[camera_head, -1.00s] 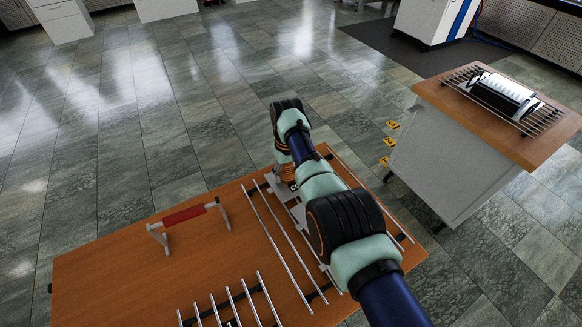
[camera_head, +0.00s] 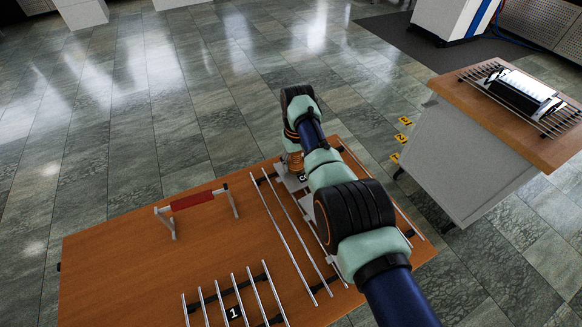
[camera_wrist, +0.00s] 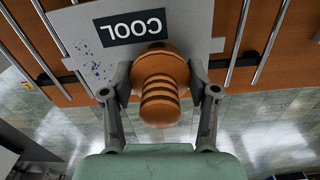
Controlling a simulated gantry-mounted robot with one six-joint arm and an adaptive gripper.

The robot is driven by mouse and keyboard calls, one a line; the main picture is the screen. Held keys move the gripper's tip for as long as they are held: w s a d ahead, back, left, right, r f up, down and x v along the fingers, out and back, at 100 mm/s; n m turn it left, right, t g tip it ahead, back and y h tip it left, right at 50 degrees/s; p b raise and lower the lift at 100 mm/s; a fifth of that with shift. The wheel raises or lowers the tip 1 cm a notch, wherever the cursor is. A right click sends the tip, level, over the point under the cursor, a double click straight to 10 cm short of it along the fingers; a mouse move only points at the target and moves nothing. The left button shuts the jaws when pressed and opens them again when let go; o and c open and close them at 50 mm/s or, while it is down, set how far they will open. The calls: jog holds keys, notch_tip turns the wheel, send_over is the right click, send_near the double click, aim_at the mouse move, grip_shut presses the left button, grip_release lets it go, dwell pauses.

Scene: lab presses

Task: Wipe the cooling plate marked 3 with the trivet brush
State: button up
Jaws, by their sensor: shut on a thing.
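My gripper (camera_wrist: 160,93) is shut on the orange-brown ribbed handle of the trivet brush (camera_wrist: 160,98), one finger on each side. In the wrist view the brush is in front of a pale grey plate (camera_wrist: 195,20) labelled COOL, with dark blue specks left of the brush. I cannot tell whether the brush touches the plate. In the head view the brush (camera_head: 293,161) is at the far end of the rack, beside the COOL plate (camera_head: 290,181). My arm hides much of the plates and the gripper there.
Metal rack rods (camera_head: 300,245) run along the wooden table (camera_head: 120,265). A red-handled stand (camera_head: 193,201) is on the left. A rack marked 1 (camera_head: 233,313) is at the front. A side cabinet (camera_head: 460,160) holding a roller device (camera_head: 520,92) stands right, past a floor gap.

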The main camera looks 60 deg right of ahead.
jog(key=shift+s+d+f+b, duration=0.2)
jog(key=shift+s+d+b, duration=0.05)
jog(key=shift+d+b, duration=0.1)
jog(key=shift+d+r, duration=0.1)
jog(key=shift+r, duration=0.15)
jog(key=shift+s+d+f+b, duration=0.15)
jog(key=shift+d+f+b, duration=0.15)
jog(key=shift+b, duration=0.4)
jog(key=shift+s+d+f+b, duration=0.1)
jog(key=shift+s+d+b, duration=0.3)
jog(key=shift+b, duration=0.55)
jog(key=shift+d+b, duration=0.2)
jog(key=shift+b, duration=0.7)
jog(key=shift+s+d+b, duration=0.1)
jog(key=shift+b, duration=0.35)
jog(key=shift+s+d+b, duration=0.15)
jog(key=shift+d+b, duration=0.1)
jog(key=shift+b, duration=0.6)
jog(key=shift+r, duration=0.2)
